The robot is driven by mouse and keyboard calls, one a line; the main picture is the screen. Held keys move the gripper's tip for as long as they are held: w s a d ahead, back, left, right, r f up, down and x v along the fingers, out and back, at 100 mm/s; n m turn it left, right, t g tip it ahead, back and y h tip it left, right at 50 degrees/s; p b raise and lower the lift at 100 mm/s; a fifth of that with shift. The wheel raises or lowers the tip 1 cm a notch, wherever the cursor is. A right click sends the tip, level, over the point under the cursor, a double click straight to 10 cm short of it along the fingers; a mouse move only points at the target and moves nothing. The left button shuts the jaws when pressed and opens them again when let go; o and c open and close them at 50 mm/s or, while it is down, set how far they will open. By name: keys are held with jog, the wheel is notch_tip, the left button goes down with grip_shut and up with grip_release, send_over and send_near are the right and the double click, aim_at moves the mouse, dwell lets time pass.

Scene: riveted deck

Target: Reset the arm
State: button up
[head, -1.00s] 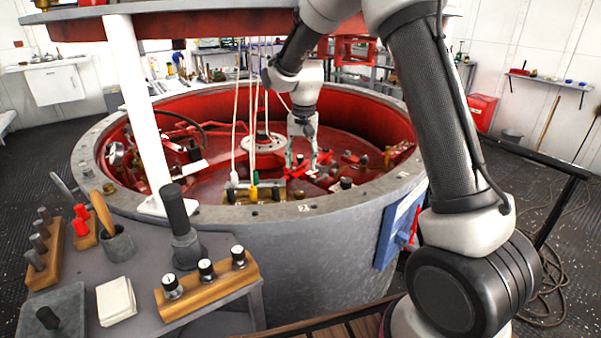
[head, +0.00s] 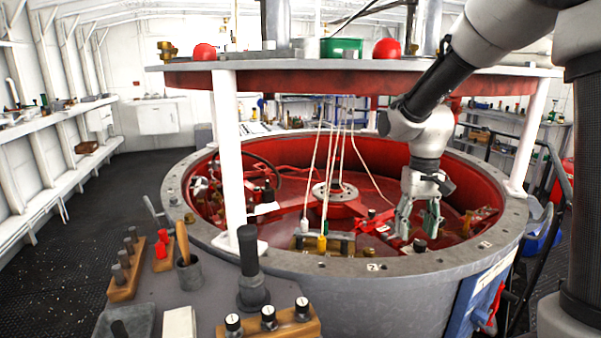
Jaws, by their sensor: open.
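My gripper (head: 418,220) is open and empty in the head view. It hangs pointing down inside the big round red-lined tub (head: 350,292), toward its right front side. My arm reaches in from the upper right, under the raised round deck (head: 300,78). A small black knob (head: 420,245) shows just below the fingertips. I cannot tell whether the fingers touch anything on the tub floor.
White posts (head: 234,150) hold up the deck. Cables (head: 325,170) hang to a block with coloured plugs (head: 322,242) left of my gripper. A grey side table (head: 150,290) holds knobs and handles at front left. Open floor (head: 60,260) lies at left.

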jog(key=s+d+r+t, duration=0.2)
jog(key=s+d+r, duration=0.2)
jog(key=s, duration=0.6)
jog(key=s+d+r+t, duration=0.3)
jog(key=s+r, duration=0.4)
jog(key=s, duration=0.3)
jog(key=shift+d, duration=0.7)
jog(key=shift+r, duration=0.1)
